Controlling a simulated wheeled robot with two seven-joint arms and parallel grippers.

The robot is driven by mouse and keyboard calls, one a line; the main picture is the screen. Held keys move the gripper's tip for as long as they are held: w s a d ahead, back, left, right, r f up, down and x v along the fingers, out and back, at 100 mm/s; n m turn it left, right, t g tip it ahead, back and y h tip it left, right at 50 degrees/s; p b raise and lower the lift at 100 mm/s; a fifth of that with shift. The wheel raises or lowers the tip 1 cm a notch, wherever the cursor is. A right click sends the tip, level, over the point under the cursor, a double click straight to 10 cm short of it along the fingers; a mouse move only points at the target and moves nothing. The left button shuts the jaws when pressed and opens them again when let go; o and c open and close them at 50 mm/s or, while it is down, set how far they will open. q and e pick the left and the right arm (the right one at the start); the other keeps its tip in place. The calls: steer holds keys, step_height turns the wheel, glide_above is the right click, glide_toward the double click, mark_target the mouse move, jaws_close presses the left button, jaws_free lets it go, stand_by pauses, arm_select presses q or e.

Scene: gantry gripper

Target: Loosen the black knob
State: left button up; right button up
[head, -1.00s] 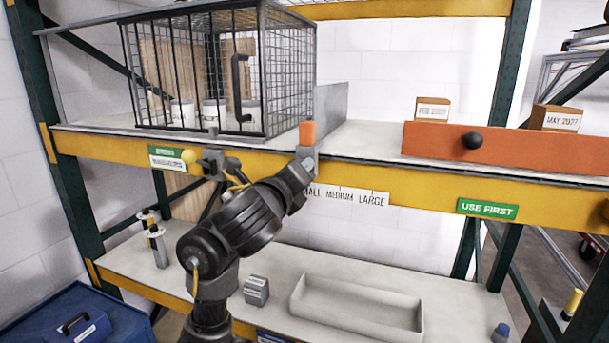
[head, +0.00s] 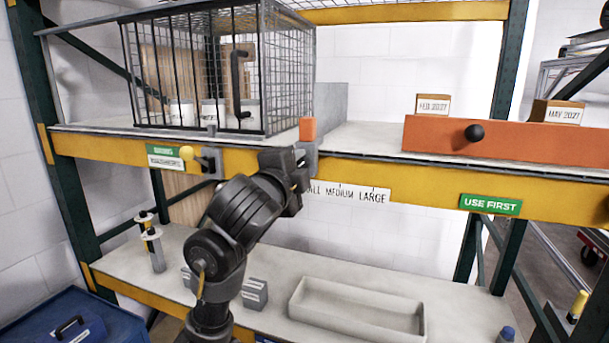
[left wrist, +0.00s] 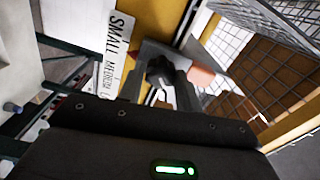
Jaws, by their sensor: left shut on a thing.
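The black knob (left wrist: 159,71) shows in the left wrist view between the two grey fingers of my left gripper (left wrist: 160,88). The gripper is shut on it. In the head view my left gripper (head: 300,167) is at the yellow beam, at the grey bracket (head: 308,148) under the orange block (head: 307,130), and hides the knob there. The orange block also shows just beyond the fingers in the left wrist view (left wrist: 200,76). My right gripper is not in view.
A wire cage (head: 288,75) with white containers stands left of the orange block. A yellow ball handle (head: 186,153) sticks out left of my gripper. An orange panel (head: 540,142) with a black ball (head: 474,132) is at the right. A tray (head: 355,312) lies on the lower shelf.

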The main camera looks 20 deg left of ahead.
arm_select(q)
steer(key=n+b, duration=0.3)
steer(key=n, duration=0.3)
steer(key=shift+f, duration=0.1)
steer(key=shift+r+n+b, duration=0.2)
steer(key=shift+n+b, duration=0.95)
steer(key=shift+n, duration=0.65)
steer(key=o, duration=1)
steer(key=shift+w, duration=0.1)
